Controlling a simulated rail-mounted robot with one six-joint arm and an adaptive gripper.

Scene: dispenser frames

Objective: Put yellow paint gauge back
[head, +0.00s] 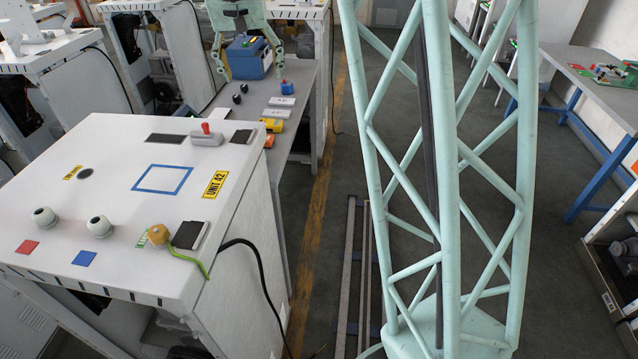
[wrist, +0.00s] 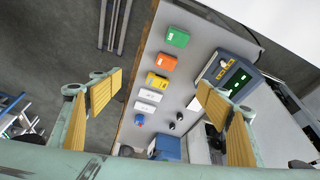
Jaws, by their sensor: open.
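The yellow paint gauge (wrist: 157,82) is a small yellow box lying on the grey table, in the middle of the wrist view. In the head view, a yellow box (head: 272,125) lies on the same table, near the white cabinet. My gripper (head: 250,70) is at the top of the head view, over the far part of the table. In the wrist view, my gripper (wrist: 159,84) is open, with yellow finger pads wide apart. Nothing is between the pads; the yellow gauge shows below, apart from them.
An orange box (wrist: 166,62) and a green box (wrist: 177,37) line up with the yellow one. White plates (wrist: 148,96), a blue knob (wrist: 139,119) and black knobs (wrist: 176,120) lie nearby. A blue case (wrist: 167,147) stands on the table. The white cabinet (head: 110,150) fills the head view's left.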

